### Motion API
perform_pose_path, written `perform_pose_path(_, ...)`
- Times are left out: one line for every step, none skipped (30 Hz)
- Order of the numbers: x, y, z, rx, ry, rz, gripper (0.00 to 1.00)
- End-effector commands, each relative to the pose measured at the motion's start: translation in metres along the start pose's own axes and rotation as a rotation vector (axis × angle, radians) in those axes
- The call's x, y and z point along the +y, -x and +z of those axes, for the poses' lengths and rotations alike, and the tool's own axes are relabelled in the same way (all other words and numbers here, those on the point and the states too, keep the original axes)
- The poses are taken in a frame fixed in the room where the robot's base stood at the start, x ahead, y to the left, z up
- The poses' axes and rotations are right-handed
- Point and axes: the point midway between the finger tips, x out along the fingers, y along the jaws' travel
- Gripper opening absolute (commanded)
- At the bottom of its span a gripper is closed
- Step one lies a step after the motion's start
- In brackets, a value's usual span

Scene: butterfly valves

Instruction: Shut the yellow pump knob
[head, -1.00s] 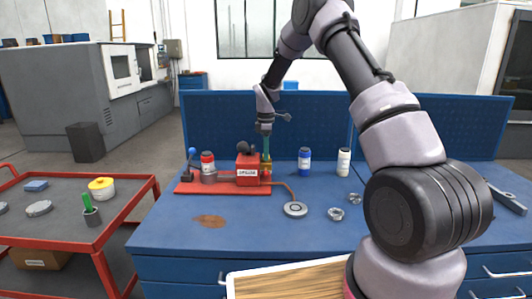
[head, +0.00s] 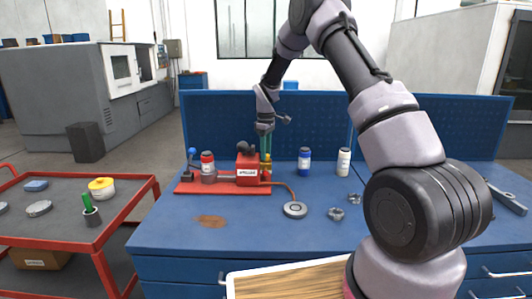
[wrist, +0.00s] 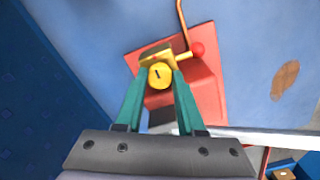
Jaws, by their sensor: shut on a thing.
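The yellow pump knob (wrist: 160,76) is a round cap with a short dark mark on its face, on a brass valve body in the wrist view. My gripper (wrist: 160,73) has its green fingers on either side of the knob and is shut on it. In the head view my gripper (head: 266,156) points down at the right end of the red pump (head: 247,169). The knob is mostly hidden there by the fingers. The pump also shows in the wrist view (wrist: 196,88).
The front bench is mostly clear.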

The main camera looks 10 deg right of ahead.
Motion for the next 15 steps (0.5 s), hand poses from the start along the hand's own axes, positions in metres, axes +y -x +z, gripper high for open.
perform_pose_path(0.0001,0.0004,-0.0007,0.002,-0.002,0.001,0.00)
perform_pose_path(0.0001,0.0004,-0.0007,0.002,-0.002,0.001,0.00)
perform_pose_path(0.0001,0.0004,-0.0007,0.002,-0.003,0.001,0.00)
perform_pose_path(0.0001,0.0004,-0.0007,0.002,-0.002,0.001,0.00)
perform_pose_path(0.0001,0.0004,-0.0007,0.002,-0.002,0.001,0.00)
perform_pose_path(0.0001,0.0004,-0.0007,0.002,-0.002,0.001,0.00)
perform_pose_path(0.0001,0.0005,-0.0007,0.002,-0.002,0.001,0.00)
perform_pose_path(0.0001,0.0005,-0.0007,0.002,-0.002,0.001,0.00)
perform_pose_path(0.0001,0.0004,-0.0007,0.002,-0.002,0.001,0.00)
perform_pose_path(0.0001,0.0004,-0.0007,0.002,-0.002,0.001,0.45)
perform_pose_path(0.0001,0.0004,-0.0007,0.002,-0.002,0.001,0.57)
perform_pose_path(0.0001,0.0004,-0.0006,0.001,-0.002,0.001,0.68)
perform_pose_path(0.0001,0.0004,-0.0006,0.001,-0.002,0.000,0.68)
perform_pose_path(0.0000,0.0003,-0.0006,0.001,-0.002,0.000,0.68)
perform_pose_path(-0.0001,0.0003,-0.0005,0.001,-0.001,0.000,0.68)
